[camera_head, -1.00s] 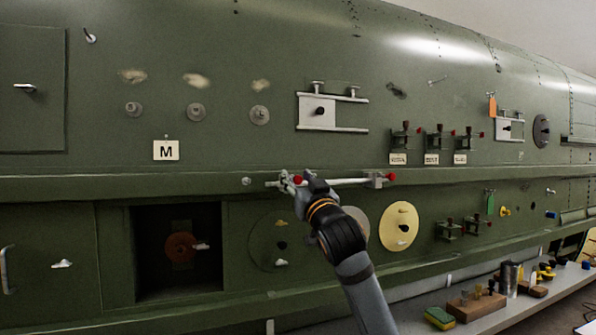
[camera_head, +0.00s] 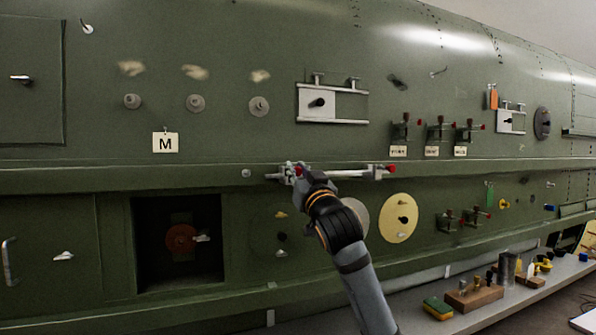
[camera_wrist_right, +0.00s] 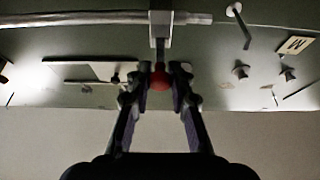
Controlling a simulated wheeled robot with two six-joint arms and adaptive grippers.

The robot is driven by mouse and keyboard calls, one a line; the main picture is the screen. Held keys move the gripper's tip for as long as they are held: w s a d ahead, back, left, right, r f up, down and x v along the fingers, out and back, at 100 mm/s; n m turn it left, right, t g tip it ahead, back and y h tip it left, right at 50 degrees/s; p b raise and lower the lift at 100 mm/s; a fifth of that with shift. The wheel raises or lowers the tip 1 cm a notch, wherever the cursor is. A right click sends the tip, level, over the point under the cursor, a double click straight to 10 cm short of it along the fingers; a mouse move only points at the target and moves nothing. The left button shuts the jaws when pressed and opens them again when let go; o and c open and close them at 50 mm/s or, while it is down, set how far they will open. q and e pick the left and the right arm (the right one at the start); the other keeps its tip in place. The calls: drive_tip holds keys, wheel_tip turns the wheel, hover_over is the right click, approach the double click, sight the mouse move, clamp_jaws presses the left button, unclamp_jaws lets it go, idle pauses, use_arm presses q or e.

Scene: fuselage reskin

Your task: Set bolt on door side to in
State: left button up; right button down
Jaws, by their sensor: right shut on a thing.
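A silver bolt rod (camera_head: 345,173) runs level along the ledge of the green fuselage in the head view. It has a red knob (camera_head: 298,170) near its left end and another red knob (camera_head: 390,169) at a bracket on its right. My right gripper (camera_head: 300,174) is at the left knob, shut on it. The right wrist view shows that red knob (camera_wrist_right: 160,78) between the fingertips, below a silver bracket (camera_wrist_right: 160,30), with the rod (camera_wrist_right: 90,18) beside it. The fingers partly hide the rod's left part. My left gripper is out of view.
A slide latch plate (camera_head: 317,103) is mounted above the ledge. Below are a dark square opening (camera_head: 150,250) and a cream disc (camera_head: 398,218). Small clamps (camera_head: 437,130) stand to the right. A bench (camera_head: 400,310) with a sponge and blocks is at lower right.

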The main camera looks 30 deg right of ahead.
drive_tip(key=shift+w+d+p, duration=0.15)
drive_tip(key=shift+w, duration=0.4)
drive_tip(key=shift+w+d+p, duration=0.15)
drive_tip(key=shift+w, duration=0.4)
drive_tip(key=c, duration=1.2)
unclamp_jaws()
drive_tip(key=shift+w+f, duration=0.1)
drive_tip(key=v, duration=0.7)
drive_tip(key=shift+s+a, duration=0.15)
drive_tip(key=shift+s, duration=0.1)
